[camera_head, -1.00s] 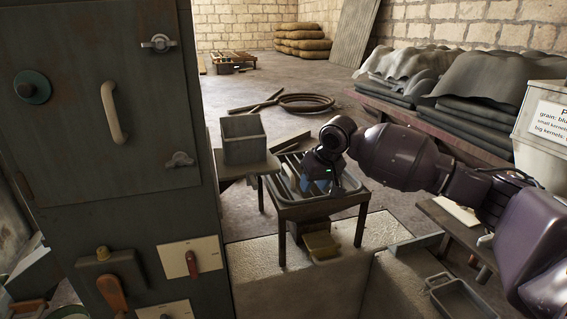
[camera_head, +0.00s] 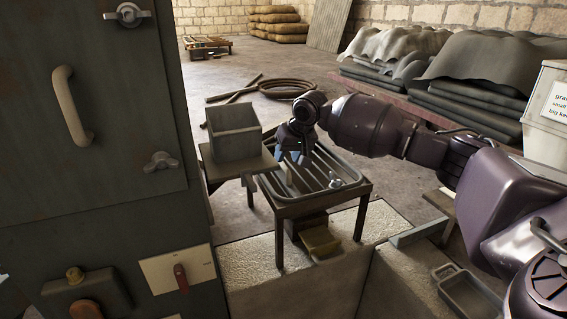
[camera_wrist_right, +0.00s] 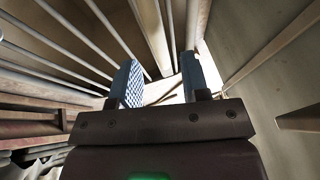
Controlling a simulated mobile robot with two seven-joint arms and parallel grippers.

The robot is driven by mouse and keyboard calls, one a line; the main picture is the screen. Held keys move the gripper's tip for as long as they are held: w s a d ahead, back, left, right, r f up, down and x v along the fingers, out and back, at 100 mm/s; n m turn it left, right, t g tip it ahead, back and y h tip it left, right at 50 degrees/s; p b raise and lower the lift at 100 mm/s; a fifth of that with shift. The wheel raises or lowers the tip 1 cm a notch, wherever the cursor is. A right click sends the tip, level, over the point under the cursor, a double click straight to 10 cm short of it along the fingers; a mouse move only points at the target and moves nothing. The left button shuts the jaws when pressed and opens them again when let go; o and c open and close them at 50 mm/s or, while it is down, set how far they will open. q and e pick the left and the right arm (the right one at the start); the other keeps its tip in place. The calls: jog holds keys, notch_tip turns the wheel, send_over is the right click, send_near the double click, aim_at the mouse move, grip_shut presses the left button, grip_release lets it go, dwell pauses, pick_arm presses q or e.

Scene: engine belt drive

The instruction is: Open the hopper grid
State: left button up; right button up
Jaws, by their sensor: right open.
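The hopper grid (camera_head: 318,172) is a set of grey metal bars in a rounded frame, lying on top of a small brown-legged hopper stand in the head view. It appears flat on the stand. A small metal knob or latch (camera_head: 335,183) sits near its front right. My right gripper (camera_head: 291,158) reaches down over the grid's back left edge, its blue fingers partly hidden. In the right wrist view my right gripper (camera_wrist_right: 158,82) is open, with bars to its left and between and beyond its fingers. Contact cannot be told. My left gripper is not in view.
A square grey box (camera_head: 233,132) stands on a small table just left of the grid. A dark metal cabinet (camera_head: 90,120) with handles fills the left. Dark sheets lie stacked on a bench (camera_head: 440,125) at the back right. A yellowish block (camera_head: 320,240) sits below the hopper.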

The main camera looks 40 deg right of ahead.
jog(key=shift+x, duration=1.35)
jog(key=shift+r, duration=0.1)
grip_shut()
